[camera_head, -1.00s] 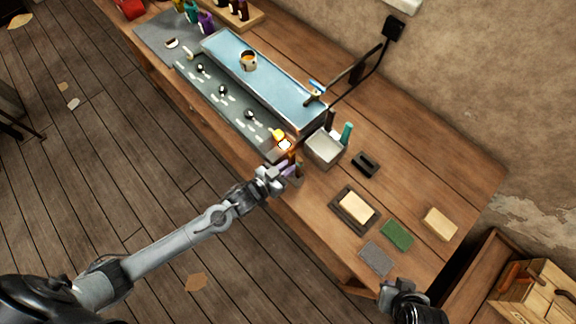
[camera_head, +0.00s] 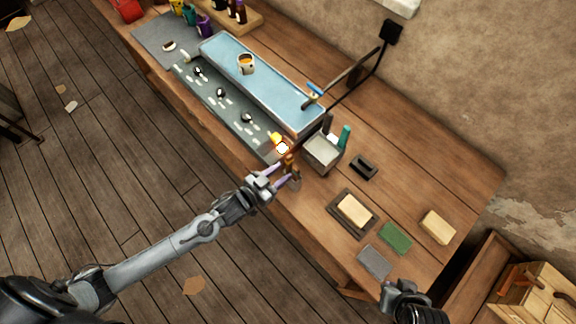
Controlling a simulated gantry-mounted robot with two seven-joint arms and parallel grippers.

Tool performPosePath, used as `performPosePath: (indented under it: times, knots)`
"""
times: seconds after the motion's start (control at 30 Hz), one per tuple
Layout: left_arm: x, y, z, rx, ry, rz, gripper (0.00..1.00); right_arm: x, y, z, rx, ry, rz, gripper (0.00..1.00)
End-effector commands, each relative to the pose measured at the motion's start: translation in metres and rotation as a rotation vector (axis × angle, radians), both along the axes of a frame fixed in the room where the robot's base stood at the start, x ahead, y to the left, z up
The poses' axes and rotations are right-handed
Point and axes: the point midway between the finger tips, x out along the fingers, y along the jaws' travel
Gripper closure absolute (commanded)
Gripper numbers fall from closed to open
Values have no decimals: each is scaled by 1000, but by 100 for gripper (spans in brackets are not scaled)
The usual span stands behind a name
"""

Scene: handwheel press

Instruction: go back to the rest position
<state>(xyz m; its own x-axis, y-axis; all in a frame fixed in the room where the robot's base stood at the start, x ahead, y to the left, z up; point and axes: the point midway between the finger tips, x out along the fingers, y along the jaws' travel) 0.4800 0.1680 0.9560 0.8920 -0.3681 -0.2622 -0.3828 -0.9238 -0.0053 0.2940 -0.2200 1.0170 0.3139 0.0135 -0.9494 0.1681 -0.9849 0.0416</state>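My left gripper (camera_head: 283,175) is at the front edge of the bench, with its two purple-tinted fingertips apart. A small upright brown-handled item (camera_head: 290,163) stands at the fingertips; I cannot tell if they touch it, and the gripper is not closed on it.
The wooden bench (camera_head: 440,175) holds a long blue tray (camera_head: 265,85), a grey square container (camera_head: 322,153), a black holder (camera_head: 363,167), a framed cream block (camera_head: 355,211), a green pad (camera_head: 396,238) and a grey pad (camera_head: 374,262). Open floor (camera_head: 130,180) lies left of the bench.

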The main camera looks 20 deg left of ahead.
Motion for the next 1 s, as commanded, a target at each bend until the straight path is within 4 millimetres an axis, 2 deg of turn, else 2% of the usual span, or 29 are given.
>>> performPosePath:
  times: [0.03,0.1,0.4,0.57,0.7,0.87,1.0]
  knots:
    - [-16,0,-5,4,20,-12,55,-1,1,0,2,1,1,100]
    - [-27,5,1,1,14,-13,55,-1,1,0,3,2,0,100]
    - [-56,21,20,-7,-8,-8,55,-2,2,0,7,5,-3,100]
    - [-63,23,23,-11,-10,-8,55,-2,3,0,10,5,-5,100]
    - [-67,18,24,-51,-4,20,55,-2,3,0,13,5,-6,100]
    - [-62,5,57,-155,-9,105,55,-2,3,0,13,5,-6,100]
    - [-63,9,73,-152,126,218,55,-1,3,0,11,5,-6,100]
